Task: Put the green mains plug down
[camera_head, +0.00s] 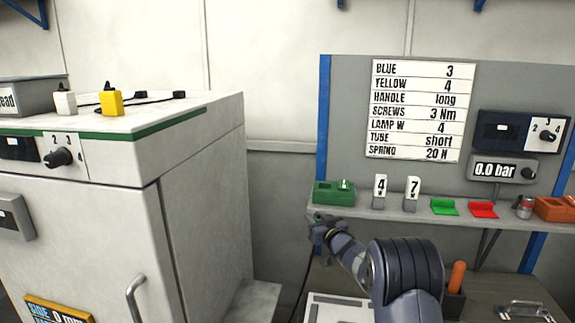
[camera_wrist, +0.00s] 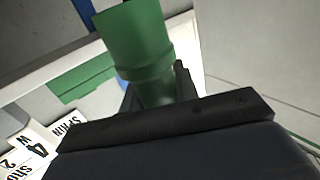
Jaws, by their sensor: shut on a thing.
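The green mains plug (camera_wrist: 136,40) fills the top of the wrist view, a smooth green body with a wider upper part. My gripper (camera_wrist: 157,92) is shut on its lower part, and the dark jaws hide some of it. In the head view my gripper (camera_head: 320,224) is just below the left end of the shelf, in front of its edge.
A green box (camera_head: 328,195) stands on the shelf (camera_head: 390,215) above my gripper, beside number tags (camera_head: 380,190) and green and red trays (camera_head: 483,210). The white cabinet (camera_head: 205,180) at left carries a white plug (camera_head: 65,103) and a yellow plug (camera_head: 111,103). Its top front is bare.

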